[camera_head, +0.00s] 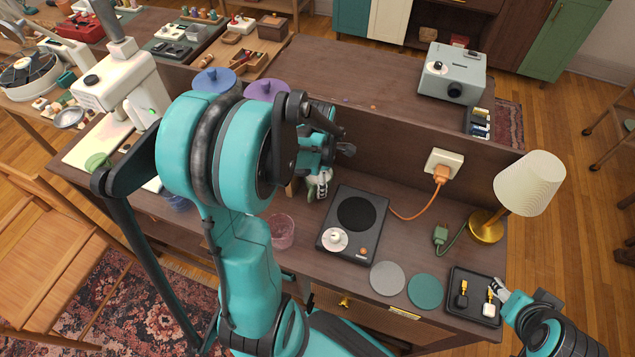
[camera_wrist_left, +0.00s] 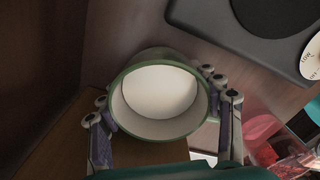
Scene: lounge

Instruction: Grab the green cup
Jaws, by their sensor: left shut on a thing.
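The green cup (camera_wrist_left: 160,92), with a green rim and a pale inside, fills the middle of the left wrist view. My left gripper (camera_wrist_left: 162,118) has its fingers on either side of the cup and is shut on it. In the head view my left gripper (camera_head: 319,184) is beside the hot plate, and my arm hides most of the cup. My right gripper (camera_head: 500,289) is at the lower right, at the edge of the black tray; its jaws are too small to judge.
A black hot plate (camera_head: 362,216) with a white dial is right of the left gripper. A pink glass (camera_head: 281,230) stands near the front edge. Two round coasters (camera_head: 388,278), a black tray (camera_head: 463,306) and a lamp (camera_head: 525,190) are to the right. A raised wooden panel (camera_head: 395,147) runs behind.

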